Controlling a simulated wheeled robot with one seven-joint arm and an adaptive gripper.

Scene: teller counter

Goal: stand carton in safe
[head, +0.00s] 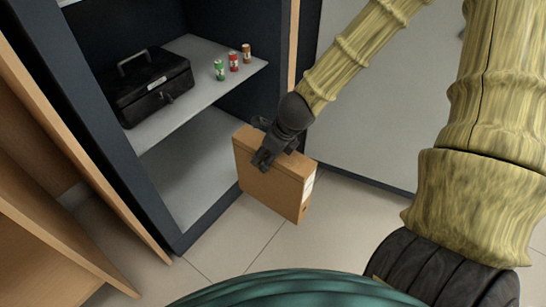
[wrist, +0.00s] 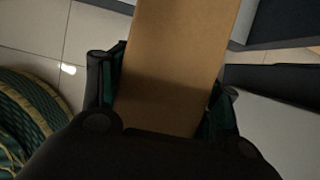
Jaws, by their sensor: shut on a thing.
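A brown cardboard carton (head: 270,177) with a pale label on its right end hangs in my gripper (head: 268,146) in the head view. My gripper is shut on the carton's upper part. In the wrist view the carton (wrist: 178,60) runs up between the two fingers of my gripper (wrist: 165,108). The open safe (head: 157,210) is at the left of the head view, with dark walls and a grey shelf (head: 165,125). The carton is in front of the safe's right side, apart from its floor. The safe's lower back is partly hidden.
On the shelf stand a black cash box (head: 150,85) and three small cylinders: green (head: 219,70), red (head: 234,61) and brown (head: 246,54). The lower compartment's visible floor (head: 190,180) is bare. Wooden panels (head: 50,220) stand at left, a grey panel (head: 375,110) at right.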

